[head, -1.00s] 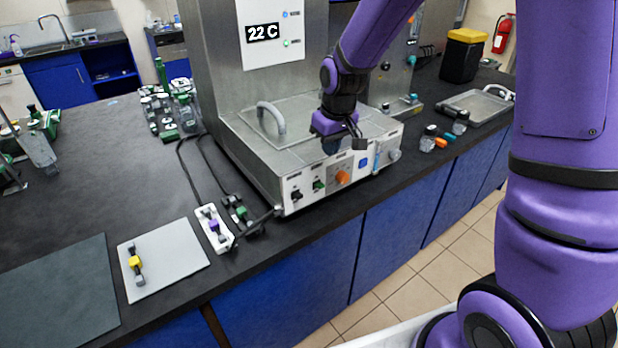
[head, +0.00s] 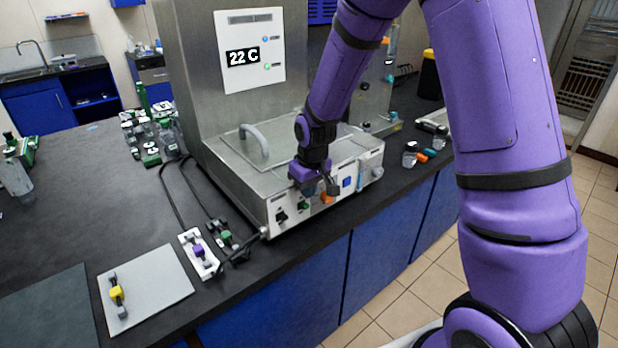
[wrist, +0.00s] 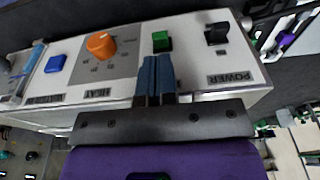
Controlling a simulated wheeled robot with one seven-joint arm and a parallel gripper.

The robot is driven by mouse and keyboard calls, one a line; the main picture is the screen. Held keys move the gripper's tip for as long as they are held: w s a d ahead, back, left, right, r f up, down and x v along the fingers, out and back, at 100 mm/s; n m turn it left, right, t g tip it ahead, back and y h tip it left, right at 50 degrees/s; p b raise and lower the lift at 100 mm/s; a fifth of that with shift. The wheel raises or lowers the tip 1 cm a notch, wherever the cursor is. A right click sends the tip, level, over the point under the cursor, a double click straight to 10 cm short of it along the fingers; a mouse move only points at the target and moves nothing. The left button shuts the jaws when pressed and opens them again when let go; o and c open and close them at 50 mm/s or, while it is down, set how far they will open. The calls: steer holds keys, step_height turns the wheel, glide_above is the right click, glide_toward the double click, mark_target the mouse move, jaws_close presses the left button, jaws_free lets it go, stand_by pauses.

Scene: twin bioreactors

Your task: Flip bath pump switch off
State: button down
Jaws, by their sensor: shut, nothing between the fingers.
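The bath (head: 240,170) is a steel box with a handled lid and a white front panel. Its panel carries a black switch (head: 281,216), a green switch (head: 303,206), an orange knob (head: 326,198) and a blue button (head: 347,182). In the wrist view the black switch (wrist: 216,33) is labelled POWER and the orange knob (wrist: 101,44) HEAT. The green switch (wrist: 161,41) sits between them; its label is hidden behind my fingers. My gripper (wrist: 157,58) is shut and empty, its tips right by the green switch; I cannot tell whether they touch.
A display panel (head: 250,52) above the bath reads 22 C. A white power strip (head: 198,255) with cables and a grey mat (head: 150,290) with a yellow-bodied item (head: 116,293) lie on the dark bench at left. Small bottles (head: 411,152) stand right of the bath.

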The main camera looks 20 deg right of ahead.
mark_target(306, 204)
steer(key=shift+w+f, duration=0.15)
steer(key=shift+f, duration=0.65)
steer(key=shift+w+f, duration=0.1)
steer(key=shift+f, duration=0.65)
steer(key=shift+s+f, duration=0.4)
steer(key=shift+s, duration=0.05)
steer(key=shift+s+d+f, duration=0.2)
steer(key=shift+s+f, duration=0.15)
steer(key=shift+f, duration=0.2)
steer(key=shift+r, duration=0.1)
steer(key=shift+r, duration=0.7)
steer(key=shift+r, duration=0.1)
